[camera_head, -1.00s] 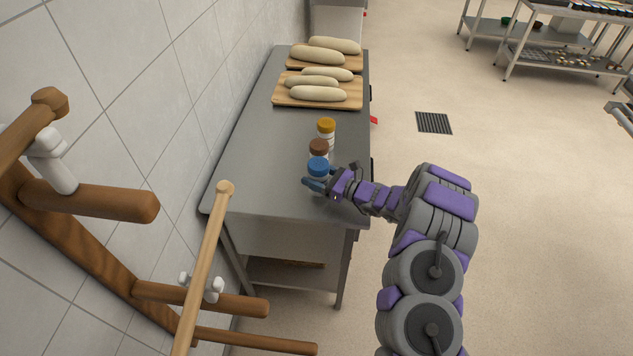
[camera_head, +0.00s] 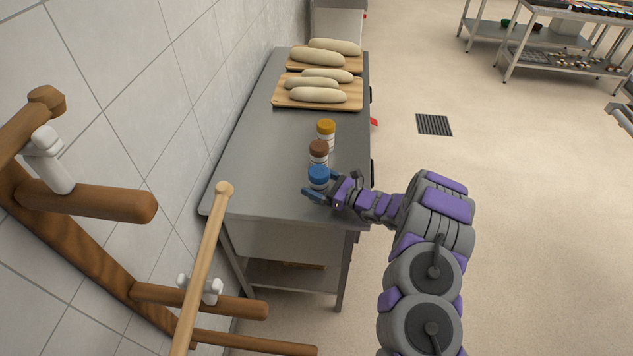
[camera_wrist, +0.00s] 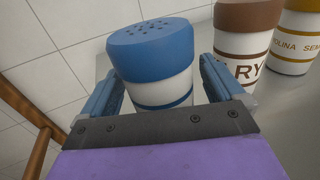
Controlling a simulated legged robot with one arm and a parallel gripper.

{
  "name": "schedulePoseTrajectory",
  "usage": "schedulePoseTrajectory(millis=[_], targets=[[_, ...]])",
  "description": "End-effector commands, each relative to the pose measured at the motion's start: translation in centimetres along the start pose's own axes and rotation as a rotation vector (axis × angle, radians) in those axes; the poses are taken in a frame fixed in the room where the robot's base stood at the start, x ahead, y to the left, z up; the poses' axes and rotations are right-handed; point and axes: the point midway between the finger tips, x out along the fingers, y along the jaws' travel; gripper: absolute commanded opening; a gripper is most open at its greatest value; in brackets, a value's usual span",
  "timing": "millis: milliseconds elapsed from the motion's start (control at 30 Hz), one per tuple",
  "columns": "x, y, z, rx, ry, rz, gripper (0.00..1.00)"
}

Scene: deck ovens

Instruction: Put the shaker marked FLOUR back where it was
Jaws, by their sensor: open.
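A shaker with a blue perforated lid (camera_head: 319,175) is upright at the near end of a row on the steel table (camera_head: 262,150). Its front label is not readable; in the wrist view only a blue band shows on its white body (camera_wrist: 162,92). My gripper (camera_head: 322,185) is open, its blue fingers on either side of this shaker. Its lower part is hidden behind the gripper. Just beyond it stand a brown-lidded shaker (camera_head: 318,150), whose label shows "RY" in the wrist view (camera_wrist: 244,58), and a yellow-lidded one (camera_head: 326,130) marked as semolina.
Two wooden boards with pale dough loaves (camera_head: 318,95) lie at the far end of the table. A tiled wall (camera_head: 190,100) runs along the left. A wooden rack with pegs (camera_head: 90,200) stands close at the near left. The table's left part is clear.

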Motion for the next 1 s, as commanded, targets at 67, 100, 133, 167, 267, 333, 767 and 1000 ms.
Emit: schedulePoseTrajectory(millis=[67, 100, 133, 167, 267, 333, 767, 1000], targets=[[-1.1, -0.1, 0.1, 0.001, 0.000, -0.004, 0.95], [-1.7, -0.1, 0.2, 0.001, -0.001, -0.004, 0.95], [-2.2, -0.1, 0.2, 0.002, -0.001, -0.005, 0.95], [-2.9, -0.1, 0.2, 0.002, -0.001, -0.005, 0.95], [-5.0, -0.2, 0.2, 0.002, -0.001, -0.007, 0.95], [-6.5, -0.2, 0.2, 0.000, 0.000, -0.006, 0.95], [-11.4, -0.1, 0.0, 0.000, 0.001, -0.002, 0.95], [-11.1, 0.3, 0.8, -0.011, -0.003, 0.016, 0.95]])
